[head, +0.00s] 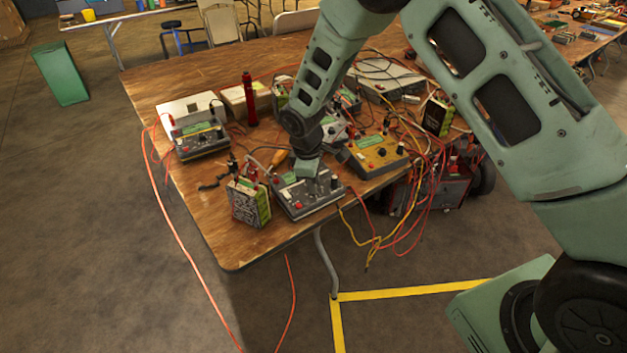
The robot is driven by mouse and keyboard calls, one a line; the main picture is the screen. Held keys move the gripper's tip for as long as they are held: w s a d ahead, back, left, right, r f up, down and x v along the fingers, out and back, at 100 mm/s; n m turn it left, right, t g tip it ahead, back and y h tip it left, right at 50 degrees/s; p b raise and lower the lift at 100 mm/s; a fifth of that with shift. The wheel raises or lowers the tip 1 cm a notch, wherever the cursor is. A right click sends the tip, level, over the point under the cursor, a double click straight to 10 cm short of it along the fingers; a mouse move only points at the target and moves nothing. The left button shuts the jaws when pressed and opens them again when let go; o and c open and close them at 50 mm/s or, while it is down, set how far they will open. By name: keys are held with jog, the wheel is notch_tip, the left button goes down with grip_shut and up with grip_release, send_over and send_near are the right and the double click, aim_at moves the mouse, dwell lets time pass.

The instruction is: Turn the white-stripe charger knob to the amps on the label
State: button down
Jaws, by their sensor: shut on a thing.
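A dark grey charger box (308,205) with a green label (289,178) lies near the table's front corner. My gripper (309,176) points down over its top panel and is shut on a knob there. The fingertips and the knob are small and mostly hidden by the gripper, so I cannot read the knob's angle. I cannot make out a white stripe or the amps on the label at this size. Other chargers stand nearby: a yellow one (380,157) to the right and a grey one (202,142) to the back left.
A battery (248,203) stands just left of the dark grey charger. A red bottle (249,100) stands farther back. Red and yellow cables (372,240) hang off the right edge. The wooden table (180,88) has bare room at its far left; a green bin (60,75) stands on the floor.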

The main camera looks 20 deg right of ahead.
aim_at(306, 195)
dwell(0.3)
jog(key=c, duration=1.3)
grip_release()
jog(key=shift+r, duration=0.1)
notch_tip(306, 195, up, 17)
jog(key=s+a+b, duration=0.1)
jog(key=a, duration=0.1)
jog(key=shift+a, duration=0.25)
jog(key=s+a+r+m+y, duration=0.1)
jog(key=s+a+r, duration=0.15)
jog(key=s, duration=0.65)
jog(key=s+a+r+m+y, duration=0.1)
jog(key=s+a, duration=0.2)
jog(key=s, duration=0.5)
jog(key=s+d+m, duration=0.2)
jog(key=s, duration=1.4)
jog(key=shift+f+g, duration=0.35)
jog(key=shift+g, duration=0.05)
